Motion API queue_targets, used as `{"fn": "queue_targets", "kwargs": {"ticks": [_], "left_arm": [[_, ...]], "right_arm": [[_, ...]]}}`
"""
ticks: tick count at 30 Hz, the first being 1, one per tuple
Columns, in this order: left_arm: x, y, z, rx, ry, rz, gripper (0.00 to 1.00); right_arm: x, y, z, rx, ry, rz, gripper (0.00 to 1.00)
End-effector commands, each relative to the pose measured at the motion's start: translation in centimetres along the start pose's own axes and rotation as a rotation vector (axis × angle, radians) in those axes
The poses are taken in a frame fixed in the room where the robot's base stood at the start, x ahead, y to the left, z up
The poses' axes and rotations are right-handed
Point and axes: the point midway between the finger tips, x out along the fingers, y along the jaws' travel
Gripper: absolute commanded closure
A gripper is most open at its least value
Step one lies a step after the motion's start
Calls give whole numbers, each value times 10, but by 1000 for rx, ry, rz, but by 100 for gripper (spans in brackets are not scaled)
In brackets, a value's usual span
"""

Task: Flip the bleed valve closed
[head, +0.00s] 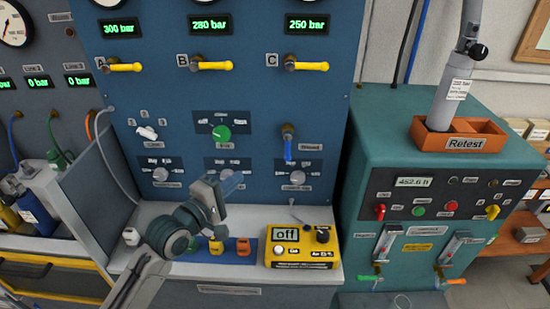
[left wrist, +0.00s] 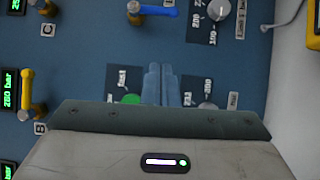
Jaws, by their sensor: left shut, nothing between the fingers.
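The bleed valve (head: 288,148) is on the right of the blue panel, a brass body with a blue lever that hangs straight down. The label beside it is too small to read surely. In the left wrist view the blue lever (left wrist: 158,11) shows at the top edge, lying sideways because that view is turned. My left gripper (head: 236,184) is in front of the lower panel, below and left of the lever and apart from it. Its two fingers (left wrist: 160,84) are together with nothing between them, near the green knob (left wrist: 130,99). My right gripper is in neither view.
Yellow levers A (head: 124,67), B (head: 211,65) and C (head: 305,65) lie sideways above. A green knob (head: 221,133) and several grey knobs surround my gripper. A yellow meter (head: 300,262) reading off stands on the ledge. A teal bench unit (head: 385,135) is at right.

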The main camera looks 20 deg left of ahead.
Motion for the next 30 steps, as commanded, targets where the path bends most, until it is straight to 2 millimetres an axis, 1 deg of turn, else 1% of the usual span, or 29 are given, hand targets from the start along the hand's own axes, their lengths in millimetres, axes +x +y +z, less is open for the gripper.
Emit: {"fn": "queue_targets", "kwargs": {"ticks": [7, 11, 14, 24, 30], "left_arm": [[2, 0, 0, 2, 1, -1, 100], [14, 0, 0, 1, 3, -1, 100], [29, 1, 0, -2, 1, 1, 100], [104, 2, 1, -1, 0, -1, 100], [119, 1, 19, -1, 0, -3, 100]], "right_arm": [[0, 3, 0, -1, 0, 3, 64], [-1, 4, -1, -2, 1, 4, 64], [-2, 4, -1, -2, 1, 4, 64], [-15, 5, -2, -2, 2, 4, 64], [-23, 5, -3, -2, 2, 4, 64]]}}
